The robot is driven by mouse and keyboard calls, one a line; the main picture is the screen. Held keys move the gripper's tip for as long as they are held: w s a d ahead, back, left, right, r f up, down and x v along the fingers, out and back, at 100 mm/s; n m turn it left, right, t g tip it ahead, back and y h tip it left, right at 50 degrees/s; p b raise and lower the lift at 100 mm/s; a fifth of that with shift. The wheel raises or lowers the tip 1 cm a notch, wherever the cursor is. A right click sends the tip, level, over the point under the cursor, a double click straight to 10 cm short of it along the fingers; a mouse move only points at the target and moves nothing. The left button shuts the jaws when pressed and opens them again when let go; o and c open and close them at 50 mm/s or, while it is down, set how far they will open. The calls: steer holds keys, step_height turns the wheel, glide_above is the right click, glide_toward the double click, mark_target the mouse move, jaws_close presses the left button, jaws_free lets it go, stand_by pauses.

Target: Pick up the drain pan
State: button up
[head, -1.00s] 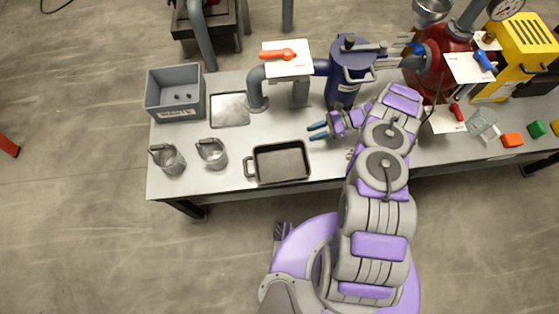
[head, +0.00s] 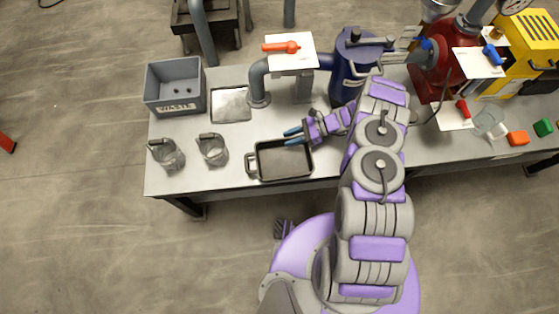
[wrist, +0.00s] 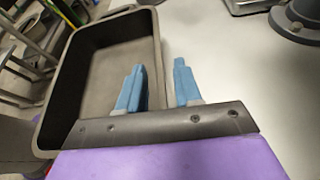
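The drain pan (head: 284,174) is a dark, shallow rectangular tray with a raised rim and a small handle at its left end. It rests on the grey bench near the front edge. In the wrist view the pan (wrist: 107,65) fills the left side. My gripper (head: 292,136) is at the pan's far right edge. I cannot tell whether either finger touches the rim.
A grey waste bin (head: 176,88) and a flat metal plate (head: 231,104) lie behind. A blue filter housing (head: 347,70) and pipe with an orange-handled valve (head: 281,47) stand behind my gripper.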

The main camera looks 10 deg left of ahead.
steer(key=shift+d, duration=0.2)
jaws_close()
steer(key=shift+a+r, duration=0.1)
steer(key=shift+r, duration=0.05)
